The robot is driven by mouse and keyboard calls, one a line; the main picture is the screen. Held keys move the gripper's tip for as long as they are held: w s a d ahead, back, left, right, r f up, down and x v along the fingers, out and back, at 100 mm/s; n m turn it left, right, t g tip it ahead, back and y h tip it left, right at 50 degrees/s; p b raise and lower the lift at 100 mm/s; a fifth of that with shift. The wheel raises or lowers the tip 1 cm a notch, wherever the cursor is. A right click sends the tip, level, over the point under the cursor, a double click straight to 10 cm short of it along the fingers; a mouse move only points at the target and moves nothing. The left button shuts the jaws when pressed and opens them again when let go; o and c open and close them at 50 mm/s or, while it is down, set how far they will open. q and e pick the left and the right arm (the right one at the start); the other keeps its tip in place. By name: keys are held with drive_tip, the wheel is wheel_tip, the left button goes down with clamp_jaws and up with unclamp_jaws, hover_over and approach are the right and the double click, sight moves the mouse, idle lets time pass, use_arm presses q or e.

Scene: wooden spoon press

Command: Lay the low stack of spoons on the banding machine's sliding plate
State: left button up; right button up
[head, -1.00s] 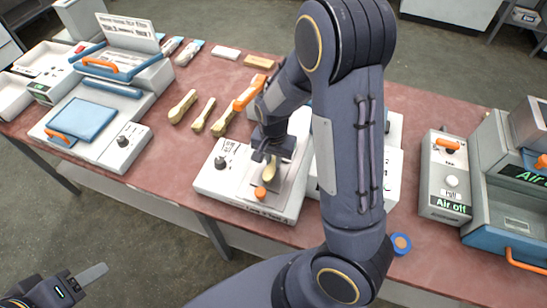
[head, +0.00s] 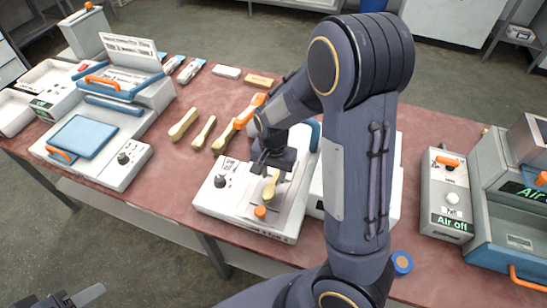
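A pale yellow wooden spoon piece (head: 270,187), which looks like the low stack, lies along the metal sliding plate (head: 247,208) of the white banding machine (head: 210,200). Its height in layers is too small to tell. My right gripper (head: 268,170) points down at the far end of the spoons, with its fingers right at them. Whether the fingers are shut on the spoons or just apart is hidden, and so is any small gap under the spoons. My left gripper (head: 88,295) shows only in part at the bottom left, away from the table.
Several pale wooden spoon pieces (head: 183,125) lie left of the banding machine. An orange knob (head: 260,211) stands at the plate's near end. A blue-and-white press (head: 95,140) is at left, a grey "Air off" box (head: 447,195) at right. A blue roll (head: 402,263) lies near the front edge.

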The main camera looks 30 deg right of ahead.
sight(273, 180)
wheel_tip(273, 180, up, 8)
drive_tip(key=s+a+r+n+t+y, duration=0.2)
drive_tip(key=s+r+n+t, duration=0.1)
drive_tip(key=s, duration=0.5)
drive_tip(key=s+a+r+n+t+y, duration=0.1)
drive_tip(key=s+a+r+n+t, duration=0.1)
drive_tip(key=s+r+n, duration=0.3)
drive_tip(key=s, duration=0.4)
drive_tip(key=shift+r+t+y, duration=0.15)
drive_tip(key=shift+t+y, duration=0.25)
